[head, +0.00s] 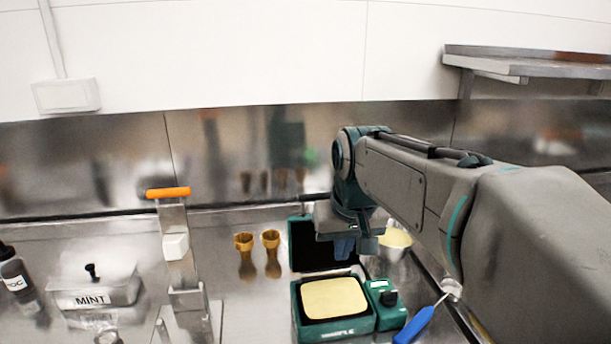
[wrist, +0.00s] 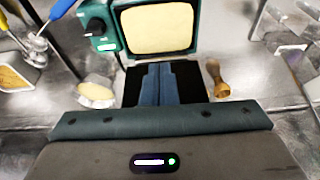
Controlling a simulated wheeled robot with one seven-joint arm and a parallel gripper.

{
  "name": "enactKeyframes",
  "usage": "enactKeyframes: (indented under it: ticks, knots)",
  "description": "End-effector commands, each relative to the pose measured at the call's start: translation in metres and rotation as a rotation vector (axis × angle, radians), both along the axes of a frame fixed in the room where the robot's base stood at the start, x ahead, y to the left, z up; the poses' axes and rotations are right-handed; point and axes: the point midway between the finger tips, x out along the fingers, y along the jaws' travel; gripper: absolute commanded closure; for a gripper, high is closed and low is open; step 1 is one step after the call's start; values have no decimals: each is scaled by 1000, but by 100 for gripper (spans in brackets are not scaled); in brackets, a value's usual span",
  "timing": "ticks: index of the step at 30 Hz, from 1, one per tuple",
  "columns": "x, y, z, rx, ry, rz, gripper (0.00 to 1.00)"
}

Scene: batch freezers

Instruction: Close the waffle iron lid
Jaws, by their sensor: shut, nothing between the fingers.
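The waffle iron (head: 333,322) is a green box on the steel counter with a pale yellow waffle or batter sheet (head: 334,297) on its plate. Its lid (head: 304,258) stands open at the back, with a dark inner face. My gripper (head: 343,249) is shut and empty, in front of the lid's right part in the head view. In the wrist view the shut blue fingers (wrist: 157,82) lie over the dark lid (wrist: 133,86), and the yellow plate (wrist: 157,27) shows beyond them. Contact between fingers and lid cannot be told.
A control box with a black knob (head: 388,298) joins the iron's right side. A bowl of yellow batter (head: 397,238) and a blue-handled tool (head: 414,325) stand to the right. Two cones (head: 271,241) stand left of the lid. A steel stand with an orange handle (head: 168,193) and a MINT tub (head: 95,287) are further left.

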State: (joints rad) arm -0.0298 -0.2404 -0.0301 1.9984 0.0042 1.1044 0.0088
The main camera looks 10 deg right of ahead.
Motion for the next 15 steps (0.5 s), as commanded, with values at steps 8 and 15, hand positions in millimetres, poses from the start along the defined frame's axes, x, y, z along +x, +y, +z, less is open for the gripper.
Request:
enactKeyframes:
  ticks: [8,15]
  knots:
    - [96,0,94,-3,-23,2,100]
    - [142,2,138,-11,-37,7,100]
